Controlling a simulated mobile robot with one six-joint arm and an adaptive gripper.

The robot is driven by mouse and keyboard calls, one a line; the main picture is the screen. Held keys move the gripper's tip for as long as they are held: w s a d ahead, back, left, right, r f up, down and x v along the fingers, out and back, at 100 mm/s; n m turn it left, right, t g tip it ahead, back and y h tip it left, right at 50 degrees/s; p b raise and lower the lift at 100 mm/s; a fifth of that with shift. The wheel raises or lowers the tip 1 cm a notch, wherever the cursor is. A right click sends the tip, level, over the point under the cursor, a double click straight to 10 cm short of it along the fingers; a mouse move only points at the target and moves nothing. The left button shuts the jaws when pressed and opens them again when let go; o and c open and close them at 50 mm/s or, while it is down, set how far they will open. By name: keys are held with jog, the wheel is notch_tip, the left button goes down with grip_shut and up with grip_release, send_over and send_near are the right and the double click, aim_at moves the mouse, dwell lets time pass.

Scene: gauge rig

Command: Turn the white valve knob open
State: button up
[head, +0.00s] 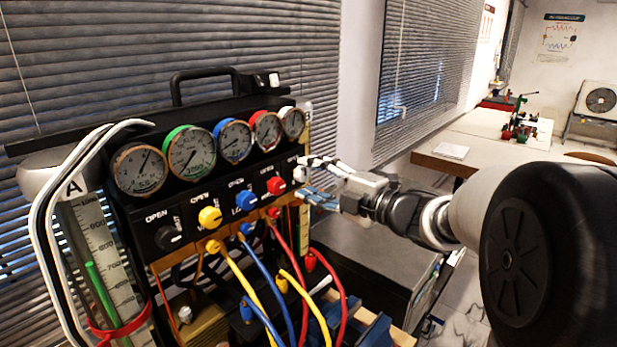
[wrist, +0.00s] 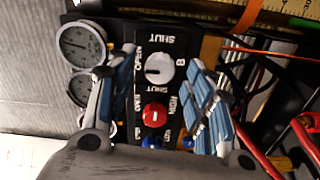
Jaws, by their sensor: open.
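The white valve knob (wrist: 160,68) is on the black panel in the wrist view, with OPEN printed to its left and SHUT above it. A dark mark shows on its left half, on the side of the OPEN label. My gripper (wrist: 150,71) is open, with one blue-grey finger on each side of the knob in the picture. I cannot tell whether either finger touches it. In the head view my gripper (head: 309,177) reaches the panel's right end from the right, and its fingers largely hide the white knob there.
The red knob (wrist: 154,115) sits just below the white one, with the blue knob (head: 246,200) and yellow knob (head: 210,217) further along. Round gauges (head: 193,153) line the panel top. Coloured hoses (head: 283,245) hang below. A dark box (head: 375,265) stands under my arm.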

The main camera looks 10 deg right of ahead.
jog(key=v, duration=1)
jog(key=shift+s, duration=0.25)
jog(key=shift+d, duration=0.1)
